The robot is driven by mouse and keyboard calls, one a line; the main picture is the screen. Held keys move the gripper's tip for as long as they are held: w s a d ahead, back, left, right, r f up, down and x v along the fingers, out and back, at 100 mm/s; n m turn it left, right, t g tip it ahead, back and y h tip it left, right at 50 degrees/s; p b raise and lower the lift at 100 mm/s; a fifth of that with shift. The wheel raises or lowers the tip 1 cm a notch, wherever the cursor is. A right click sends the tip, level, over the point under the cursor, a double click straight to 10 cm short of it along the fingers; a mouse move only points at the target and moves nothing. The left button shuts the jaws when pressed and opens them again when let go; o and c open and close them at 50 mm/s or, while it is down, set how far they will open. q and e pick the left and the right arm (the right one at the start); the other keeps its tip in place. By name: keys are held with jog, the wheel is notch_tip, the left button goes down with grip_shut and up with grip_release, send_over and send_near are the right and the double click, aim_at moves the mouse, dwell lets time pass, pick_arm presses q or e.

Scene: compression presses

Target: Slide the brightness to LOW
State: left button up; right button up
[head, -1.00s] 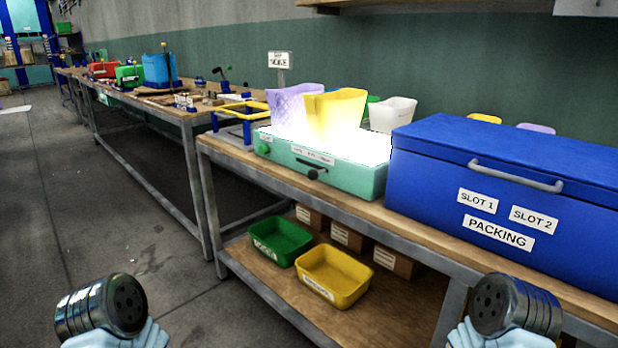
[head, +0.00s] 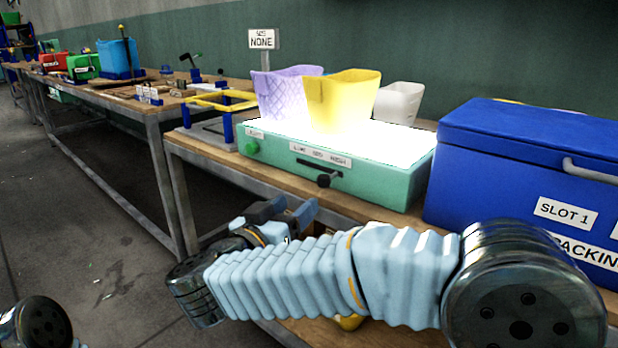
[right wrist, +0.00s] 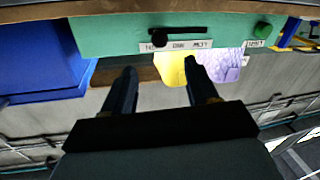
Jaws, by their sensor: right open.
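The brightness slider is a black knob (head: 323,180) in a dark slot on the front of a teal light box (head: 385,185). A label strip (head: 320,155) reading LOW, MED, HIGH from left to right sits above the slot. The knob stands toward the HIGH end, and the top panel glows bright white. My right gripper (head: 283,212) is open and empty, below and left of the knob, apart from it. In the right wrist view, which is upside down, the knob (right wrist: 158,39) lies beyond the open fingers (right wrist: 160,68). My left gripper is out of view.
A purple bin (head: 283,95) and a yellow bin (head: 342,98) stand on the lit panel. A green button (head: 251,147) is left of the slider. A blue packing chest (head: 490,165) is close at right. The bench edge runs below the box.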

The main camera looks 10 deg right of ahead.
aim_at(320, 183)
jog(key=x, duration=1.3)
grip_shut()
